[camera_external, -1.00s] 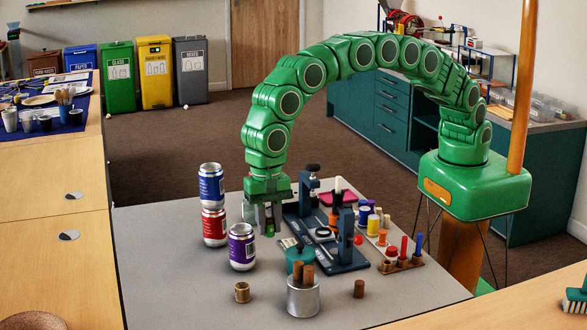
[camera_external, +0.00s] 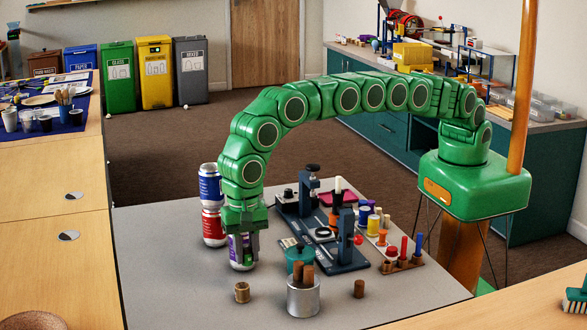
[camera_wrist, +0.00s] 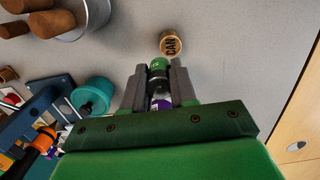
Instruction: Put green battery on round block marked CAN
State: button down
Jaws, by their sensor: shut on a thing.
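My gripper (camera_external: 246,256) is shut on the green battery (camera_wrist: 159,66), which shows between the fingertips in the wrist view. The battery has a green band and a dark lower part. The round block marked CAN (camera_wrist: 171,43) is a small brown cylinder with dark letters on its top. In the external view the block (camera_external: 242,292) stands on the grey table, in front of my gripper.
A blue can stacked on a red can (camera_external: 212,228) is behind that. A metal cup (camera_external: 303,297) with brown cylinders and a teal pot (camera_external: 297,258) stand to the right.

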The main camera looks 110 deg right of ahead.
aim_at(242, 286)
jog(key=shift+w+a+f, duration=0.15)
jog(key=shift+w+f, duration=0.4)
jog(key=shift+f, duration=0.1)
jog(key=shift+w+a+f, duration=0.1)
jog(key=shift+w+f, duration=0.15)
jog(key=shift+f, duration=1.6)
jog(key=c, duration=0.9)
grip_release()
jog(key=shift+f, duration=0.1)
notch_tip(242, 286, up, 12)
jog(key=shift+d, duration=0.45)
